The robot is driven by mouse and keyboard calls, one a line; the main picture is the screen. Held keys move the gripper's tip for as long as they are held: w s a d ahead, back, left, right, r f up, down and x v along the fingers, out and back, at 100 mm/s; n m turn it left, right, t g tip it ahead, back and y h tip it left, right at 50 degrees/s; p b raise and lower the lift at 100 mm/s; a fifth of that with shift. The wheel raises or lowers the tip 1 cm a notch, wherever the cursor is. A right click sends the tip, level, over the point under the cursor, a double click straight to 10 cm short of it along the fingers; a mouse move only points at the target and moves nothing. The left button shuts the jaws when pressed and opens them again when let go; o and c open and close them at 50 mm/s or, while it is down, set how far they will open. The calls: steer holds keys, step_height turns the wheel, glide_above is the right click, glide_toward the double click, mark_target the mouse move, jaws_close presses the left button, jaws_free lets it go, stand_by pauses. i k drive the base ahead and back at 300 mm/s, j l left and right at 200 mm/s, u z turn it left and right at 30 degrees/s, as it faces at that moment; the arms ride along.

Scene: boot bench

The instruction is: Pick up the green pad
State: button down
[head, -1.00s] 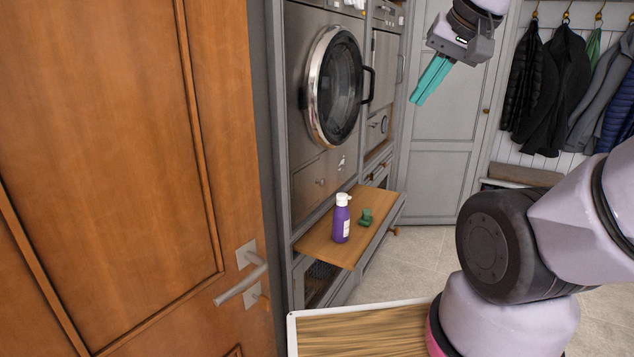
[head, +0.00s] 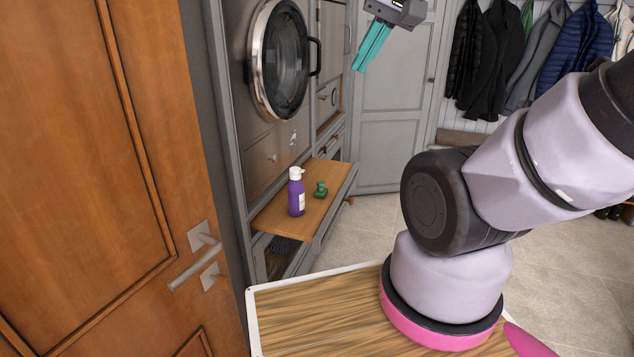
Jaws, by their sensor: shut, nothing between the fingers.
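The green pad (head: 320,189) lies on a pull-out wooden shelf (head: 275,219) below the round-doored machine. It is small and dark green, with an uneven shape. A purple bottle (head: 296,195) with a white cap stands upright just left of it. My gripper (head: 361,69), with teal fingers, is up at the top of the picture, well above the pad and a little to its right. The fingers point down and left, are shut together and hold nothing.
A wooden door (head: 90,170) with a metal handle (head: 195,262) fills the left side. The machine's round door (head: 280,60) stands above the shelf. Coats (head: 510,55) hang at the back right.

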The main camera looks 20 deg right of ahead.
mark_target(321, 192)
steer(key=i+l+z, duration=0.25)
steer(key=i+l, duration=0.25)
steer(key=i+l+z, duration=0.3)
steer(key=i, duration=0.4)
steer(key=l, duration=0.1)
